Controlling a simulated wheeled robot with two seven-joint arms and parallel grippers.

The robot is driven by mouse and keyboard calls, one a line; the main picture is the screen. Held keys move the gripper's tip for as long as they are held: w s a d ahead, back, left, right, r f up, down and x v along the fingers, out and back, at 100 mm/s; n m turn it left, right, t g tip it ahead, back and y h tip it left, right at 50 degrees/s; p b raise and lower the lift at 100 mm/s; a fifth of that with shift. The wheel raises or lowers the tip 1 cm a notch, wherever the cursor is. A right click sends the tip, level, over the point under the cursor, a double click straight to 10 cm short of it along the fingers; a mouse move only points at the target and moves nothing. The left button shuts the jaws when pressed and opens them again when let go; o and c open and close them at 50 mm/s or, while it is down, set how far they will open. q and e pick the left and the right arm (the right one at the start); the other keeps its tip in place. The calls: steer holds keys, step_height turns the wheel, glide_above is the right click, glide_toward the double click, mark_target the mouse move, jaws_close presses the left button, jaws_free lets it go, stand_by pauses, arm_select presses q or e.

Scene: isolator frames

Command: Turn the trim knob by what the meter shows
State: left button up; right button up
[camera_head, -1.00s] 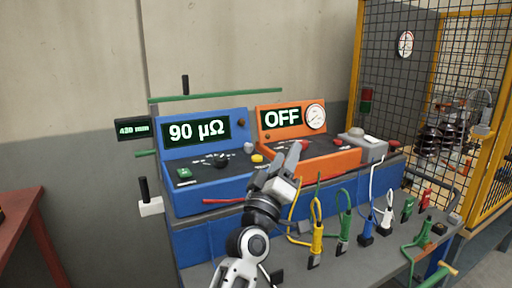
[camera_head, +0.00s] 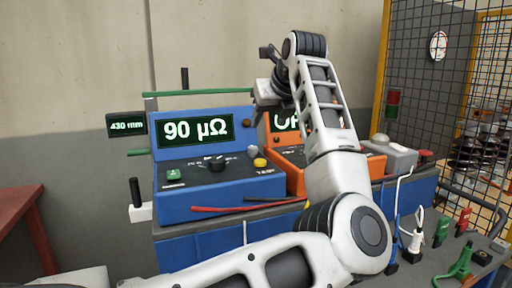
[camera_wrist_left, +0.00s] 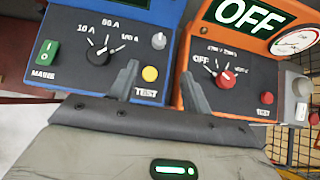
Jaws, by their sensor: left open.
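The blue meter (camera_head: 205,195) stands on the bench and its display (camera_head: 196,131) reads 90 µΩ. A small grey knob (camera_head: 252,151) sits on its sloped panel, above the yellow TEST button (camera_head: 260,162); the knob also shows in the left wrist view (camera_wrist_left: 159,40). I cannot read a label by it. A larger black selector knob (camera_wrist_left: 98,53) is to its left, among current markings. My left gripper (camera_head: 268,52) is raised in front of the meters, apart from the knob. In the left wrist view its open, empty fingers (camera_wrist_left: 158,75) frame the TEST button.
An orange unit (camera_head: 287,163) to the right shows OFF, with a red knob (camera_wrist_left: 225,79) and dial (camera_wrist_left: 295,41). My left arm hides much of it. A 430 mm display (camera_head: 127,125) is at left. Red and black leads (camera_head: 230,209) lie before the blue meter. A mesh fence (camera_head: 450,90) stands right.

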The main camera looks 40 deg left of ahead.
mark_target(253, 147)
arm_select(q)
steer(key=p+x, duration=0.1)
steer(key=x, duration=1.3)
steer(key=shift+s, duration=0.1)
steer(key=c, duration=1)
